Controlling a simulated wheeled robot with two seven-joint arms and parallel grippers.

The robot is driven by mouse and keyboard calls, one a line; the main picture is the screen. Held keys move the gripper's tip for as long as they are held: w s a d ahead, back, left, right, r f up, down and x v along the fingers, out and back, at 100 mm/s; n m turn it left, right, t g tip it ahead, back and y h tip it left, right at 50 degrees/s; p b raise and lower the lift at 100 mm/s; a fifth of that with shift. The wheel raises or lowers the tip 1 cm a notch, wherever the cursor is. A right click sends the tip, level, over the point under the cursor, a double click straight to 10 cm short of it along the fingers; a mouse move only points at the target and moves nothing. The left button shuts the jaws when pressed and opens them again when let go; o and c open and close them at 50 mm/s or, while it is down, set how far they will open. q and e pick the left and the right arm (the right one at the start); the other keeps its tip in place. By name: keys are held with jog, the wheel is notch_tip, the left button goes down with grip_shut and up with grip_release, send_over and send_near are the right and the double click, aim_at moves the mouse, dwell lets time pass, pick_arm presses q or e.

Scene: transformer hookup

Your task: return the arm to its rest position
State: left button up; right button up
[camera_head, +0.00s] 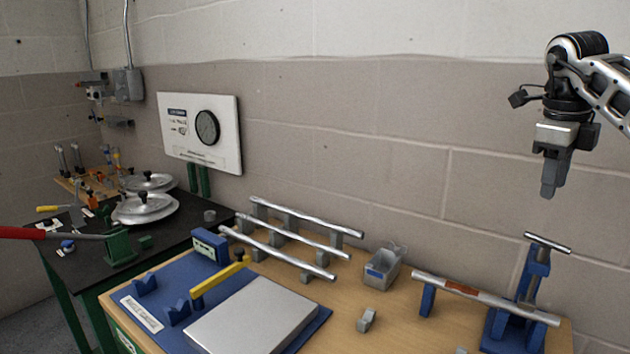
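My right gripper (550,188) hangs at the upper right, pointing down, in front of the block wall. Its arm comes in from the right edge. It is well above the wooden workbench (400,330) and touches nothing. Its fingers overlap from this side, so I cannot tell whether they are open or shut. I see nothing held between them. My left gripper is not in view.
Below the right gripper, a blue stand (520,300) supports a metal bar (510,302). A grey bin (382,268), a rack of silver bars (290,240) and a blue mat with a flat metal plate (255,318) share the bench. A black table (85,240) stands left.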

aim_at(542, 240)
jog(key=f, duration=0.3)
jog(key=d+f, duration=0.1)
jog(key=f, duration=0.3)
jog(key=w+f, duration=0.1)
jog(key=f, duration=0.2)
jog(key=shift+d+f+p, duration=0.15)
jog(key=shift+d+p, duration=0.15)
jog(key=shift+d, duration=0.1)
notch_tip(542, 240, up, 15)
jog(key=s+a, duration=0.2)
jog(key=a, duration=0.1)
jog(key=d+f, duration=0.1)
jog(key=f, duration=0.3)
jog(key=w+d+f, duration=0.1)
jog(key=f, duration=0.4)
jog(key=d+f, duration=0.1)
jog(key=f, duration=0.4)
jog(key=shift+w+f, duration=0.25)
jog(key=shift+w, duration=0.15)
jog(key=shift+f+n, duration=0.3)
jog(key=shift+n, duration=0.1)
jog(key=n, duration=0.4)
jog(key=n+t+y, duration=0.1)
jog(key=shift+s+n, duration=0.25)
jog(key=shift+n, duration=0.15)
